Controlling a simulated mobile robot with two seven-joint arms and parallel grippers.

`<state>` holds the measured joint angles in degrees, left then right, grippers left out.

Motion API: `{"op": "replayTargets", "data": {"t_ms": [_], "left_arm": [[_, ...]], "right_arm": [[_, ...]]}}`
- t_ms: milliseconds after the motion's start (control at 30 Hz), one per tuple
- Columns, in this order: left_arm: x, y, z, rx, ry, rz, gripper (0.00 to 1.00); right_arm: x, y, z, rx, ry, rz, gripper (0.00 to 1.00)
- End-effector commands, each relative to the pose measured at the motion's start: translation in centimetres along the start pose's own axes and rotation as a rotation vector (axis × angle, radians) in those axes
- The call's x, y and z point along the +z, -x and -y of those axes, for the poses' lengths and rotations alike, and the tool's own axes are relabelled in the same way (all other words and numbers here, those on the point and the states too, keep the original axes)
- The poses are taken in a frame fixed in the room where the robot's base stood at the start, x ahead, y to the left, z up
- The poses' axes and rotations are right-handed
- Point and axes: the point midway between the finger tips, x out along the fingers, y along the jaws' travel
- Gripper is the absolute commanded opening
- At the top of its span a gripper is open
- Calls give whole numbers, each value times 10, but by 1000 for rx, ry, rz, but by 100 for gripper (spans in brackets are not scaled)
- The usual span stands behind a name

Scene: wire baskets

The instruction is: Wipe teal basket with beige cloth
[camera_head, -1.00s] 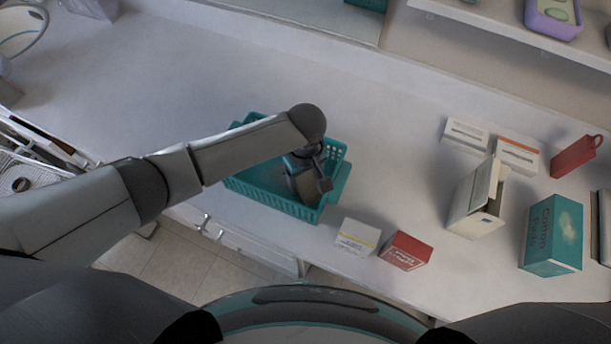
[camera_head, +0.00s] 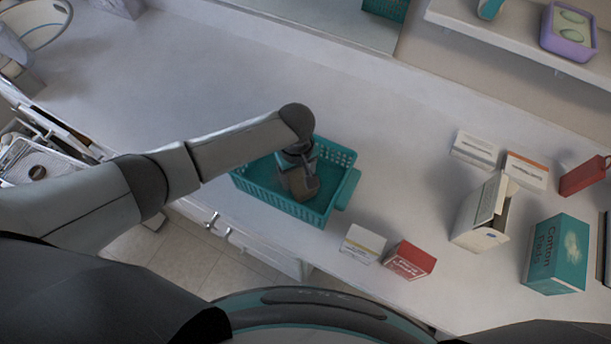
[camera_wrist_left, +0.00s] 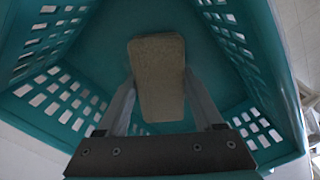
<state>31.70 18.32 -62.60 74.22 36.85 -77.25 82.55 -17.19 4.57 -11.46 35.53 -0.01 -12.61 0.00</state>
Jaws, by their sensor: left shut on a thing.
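The teal basket (camera_head: 325,213) stands on the white counter, with open-slotted walls. My left gripper (camera_head: 298,187) reaches down into it from above. In the left wrist view my left gripper (camera_wrist_left: 160,95) is shut on the beige cloth (camera_wrist_left: 158,75), a folded block-like pad between the two fingers. The basket's slotted walls (camera_wrist_left: 62,98) surround it in that view. The cloth is inside the basket, near its floor; whether it touches the floor I cannot tell. In the head view the cloth (camera_head: 300,184) is partly hidden by the gripper. My right gripper is not in view.
A white-yellow box (camera_head: 362,243) and a red box (camera_head: 409,260) stand just right of the basket. A white carton (camera_head: 482,215) and a teal cotton box (camera_head: 556,255) stand farther right. The counter behind the basket is clear.

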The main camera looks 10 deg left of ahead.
Motion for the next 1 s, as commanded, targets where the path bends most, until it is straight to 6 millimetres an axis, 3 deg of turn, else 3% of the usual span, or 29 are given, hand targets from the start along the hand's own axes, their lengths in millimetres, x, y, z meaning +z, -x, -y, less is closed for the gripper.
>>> {"op": "replayTargets", "data": {"t_ms": [567, 1000], "left_arm": [[-2, 0, 1, 1, 1, 0, 24], [-32, 0, 22, 0, 2, 0, 24]], "right_arm": [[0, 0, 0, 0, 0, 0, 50], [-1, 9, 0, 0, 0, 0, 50]]}}
